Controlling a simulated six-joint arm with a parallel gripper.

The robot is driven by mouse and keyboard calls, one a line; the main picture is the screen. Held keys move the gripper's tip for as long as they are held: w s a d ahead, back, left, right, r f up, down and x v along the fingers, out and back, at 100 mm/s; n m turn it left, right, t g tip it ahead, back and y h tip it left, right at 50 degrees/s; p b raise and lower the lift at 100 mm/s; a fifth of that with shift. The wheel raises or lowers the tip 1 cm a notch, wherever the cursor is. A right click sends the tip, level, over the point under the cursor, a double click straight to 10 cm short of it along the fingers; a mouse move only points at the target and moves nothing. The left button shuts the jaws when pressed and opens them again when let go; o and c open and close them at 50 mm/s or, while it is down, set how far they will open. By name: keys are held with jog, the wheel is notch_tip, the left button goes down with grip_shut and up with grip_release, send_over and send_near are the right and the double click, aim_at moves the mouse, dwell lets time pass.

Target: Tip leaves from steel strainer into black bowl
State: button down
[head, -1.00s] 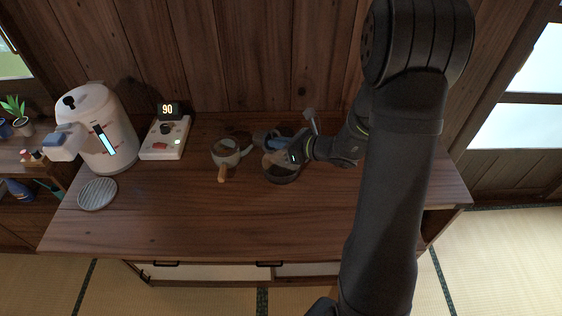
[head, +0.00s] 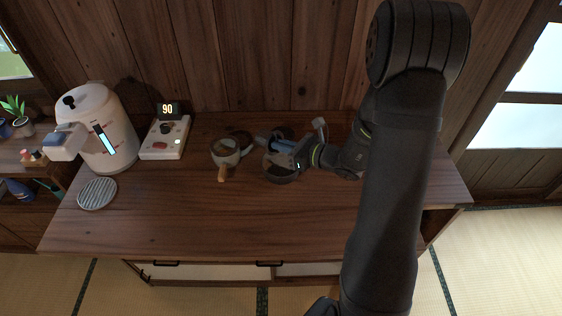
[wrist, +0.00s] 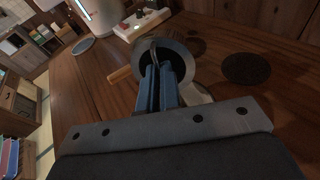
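The black bowl (head: 279,177) stands on the counter in the head view, partly hidden under my gripper. My gripper (head: 284,144) is above its far side, with blue fingers pointing left. In the wrist view the fingers (wrist: 155,82) are close together around a thin dark handle. This handle leads to the round grey steel strainer (wrist: 178,56), just beyond the fingertips. The strainer looks tilted over the bowl; its inside and any leaves are hard to make out.
A control box (head: 165,139), a white kettle-like dispenser (head: 105,128) and a round grate (head: 97,194) are farther left. The front counter is clear.

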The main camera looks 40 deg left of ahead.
jog(key=shift+d, duration=0.15)
jog(key=shift+d+f+y, duration=0.1)
jog(key=shift+d+y, duration=0.15)
jog(key=shift+y, duration=0.15)
jog(key=shift+d+f+y, duration=0.15)
jog(key=shift+d+y, duration=0.05)
jog(key=shift+y, duration=0.5)
jog(key=shift+d+r+n+g+y, duration=0.2)
jog(key=shift+r+n+g+y, duration=0.3)
jog(key=shift+y, duration=0.4)
dwell(0.7)
